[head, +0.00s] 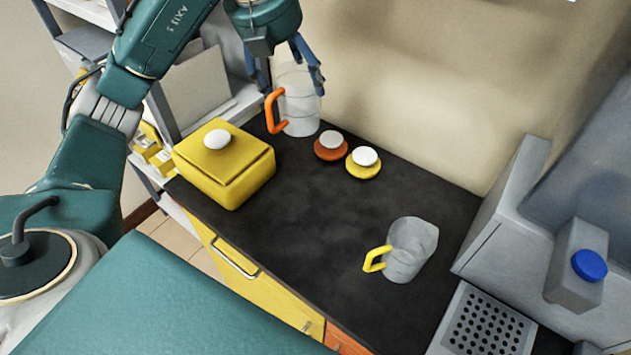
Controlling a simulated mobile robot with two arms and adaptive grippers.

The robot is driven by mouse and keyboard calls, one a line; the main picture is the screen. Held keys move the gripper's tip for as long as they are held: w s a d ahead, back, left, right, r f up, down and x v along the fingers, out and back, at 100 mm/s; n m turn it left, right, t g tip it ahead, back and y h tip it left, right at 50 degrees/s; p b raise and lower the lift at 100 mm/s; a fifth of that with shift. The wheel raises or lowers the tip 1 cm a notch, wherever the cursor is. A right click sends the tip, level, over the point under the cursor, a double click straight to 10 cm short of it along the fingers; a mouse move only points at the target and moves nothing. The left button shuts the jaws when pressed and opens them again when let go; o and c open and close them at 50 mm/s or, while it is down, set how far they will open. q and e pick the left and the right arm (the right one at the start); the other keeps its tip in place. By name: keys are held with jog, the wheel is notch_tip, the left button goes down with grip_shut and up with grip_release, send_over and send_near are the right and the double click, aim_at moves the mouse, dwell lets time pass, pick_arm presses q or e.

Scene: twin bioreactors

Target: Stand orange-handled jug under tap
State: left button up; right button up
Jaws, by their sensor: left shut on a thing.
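The clear jug with the orange handle (301,106) is upright at the back of the black counter, near the wall. My left gripper (292,82) reaches down from above and is shut on its upper part, one finger on each side. I cannot tell whether the jug's base touches the counter. The tap (575,272), a grey block with a blue knob, is on the grey machine at the far right. A perforated drip tray (487,325) lies below and left of it. My right gripper is out of view.
A clear jug with a yellow handle (409,250) stands on the counter (300,215) left of the drip tray. Orange (331,147) and yellow (363,163) lids with white knobs lie near the held jug. A yellow lidded box (226,165) stands at the left. The counter's middle is clear.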

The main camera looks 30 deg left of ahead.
pick_arm(q)
notch_tip(320, 180, down, 20)
jog(key=p, duration=0.2)
jog(key=shift+r, duration=0.25)
jog(key=shift+f, duration=0.15)
jog(key=o, duration=1.4)
jog(key=shift+c, duration=0.2)
